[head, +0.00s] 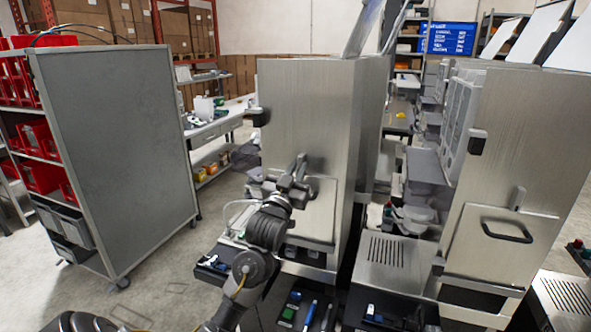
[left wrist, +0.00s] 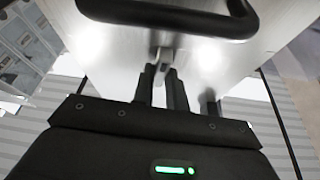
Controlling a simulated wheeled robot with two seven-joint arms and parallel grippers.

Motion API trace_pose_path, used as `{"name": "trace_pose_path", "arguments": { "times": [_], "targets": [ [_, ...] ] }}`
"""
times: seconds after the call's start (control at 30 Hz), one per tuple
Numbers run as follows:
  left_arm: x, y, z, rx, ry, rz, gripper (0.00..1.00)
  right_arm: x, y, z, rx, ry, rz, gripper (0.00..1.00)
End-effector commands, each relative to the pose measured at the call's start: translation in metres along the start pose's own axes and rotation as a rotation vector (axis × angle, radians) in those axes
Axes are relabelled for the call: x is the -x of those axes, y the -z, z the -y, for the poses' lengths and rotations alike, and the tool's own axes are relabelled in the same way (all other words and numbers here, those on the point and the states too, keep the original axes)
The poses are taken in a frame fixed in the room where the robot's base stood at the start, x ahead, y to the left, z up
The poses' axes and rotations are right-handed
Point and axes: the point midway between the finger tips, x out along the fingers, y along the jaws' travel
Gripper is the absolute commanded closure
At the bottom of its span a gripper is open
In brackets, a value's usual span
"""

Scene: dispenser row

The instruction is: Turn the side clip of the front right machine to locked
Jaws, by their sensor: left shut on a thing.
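My left gripper (head: 298,168) is at the side panel of the steel machine (head: 305,110) in the middle of the head view. In the left wrist view its two dark fingers (left wrist: 163,85) are shut on a small metal side clip (left wrist: 166,55), near a black bar handle (left wrist: 165,22). In the head view the gripper and arm hide this clip, so its angle is not clear. Another steel machine (head: 525,140) at the right has its own upright side clip (head: 517,198) above a black handle (head: 507,231). My right gripper is out of view.
Small trays with coloured items (head: 305,310) lie low in front. A slotted metal box (head: 398,250) stands between the two machines.

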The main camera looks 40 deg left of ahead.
Motion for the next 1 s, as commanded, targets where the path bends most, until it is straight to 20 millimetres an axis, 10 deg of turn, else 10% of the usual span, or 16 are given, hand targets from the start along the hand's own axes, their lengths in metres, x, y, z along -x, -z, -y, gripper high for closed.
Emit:
{"name": "trace_pose_path", "arguments": {
  "times": [0.83, 0.87, 1.0],
  "targets": [
    [-0.0004, 0.0014, -0.0019, 0.116, 0.049, -0.003, 1.00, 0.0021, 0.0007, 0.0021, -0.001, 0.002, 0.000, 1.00],
    [-0.0004, 0.0015, -0.0019, 0.116, 0.049, -0.003, 0.82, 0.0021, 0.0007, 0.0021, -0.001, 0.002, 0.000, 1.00],
    [-0.0004, 0.0012, -0.0021, 0.115, 0.048, -0.003, 0.64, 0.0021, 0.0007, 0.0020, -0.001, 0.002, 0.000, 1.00]
  ]
}}
